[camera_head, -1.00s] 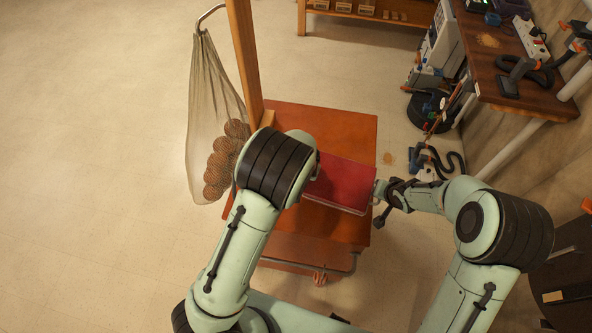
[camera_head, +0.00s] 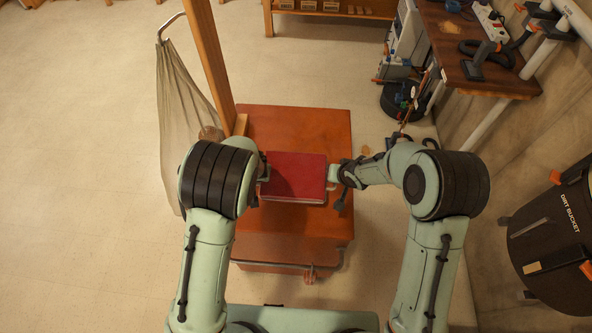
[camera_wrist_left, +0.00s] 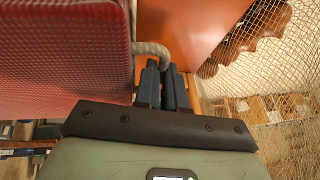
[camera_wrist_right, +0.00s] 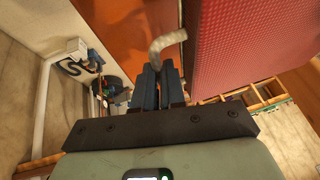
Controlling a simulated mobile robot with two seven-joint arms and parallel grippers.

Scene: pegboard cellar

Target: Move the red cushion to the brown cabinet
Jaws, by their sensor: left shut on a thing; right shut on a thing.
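The red cushion (camera_head: 295,175) is a flat red block with a grey handle at each side, level in front of me in the head view. My left gripper (camera_head: 264,172) is shut on its left handle; the left wrist view shows the handle between the fingers (camera_wrist_left: 164,75) beside the textured red side (camera_wrist_left: 65,50). My right gripper (camera_head: 334,177) is shut on the right handle, which also shows in the right wrist view (camera_wrist_right: 165,42). Beneath the cushion is an orange-brown wheeled unit (camera_head: 300,125); I cannot tell whether it is the brown cabinet or whether the cushion touches it.
A wooden post (camera_head: 210,60) and a hanging net (camera_head: 175,110) stand at the left. A brown workbench (camera_head: 480,70) with tools is at the right, a dark dirt bucket (camera_head: 560,240) at the lower right. A wooden shelf (camera_head: 335,12) is at the back. The left floor is clear.

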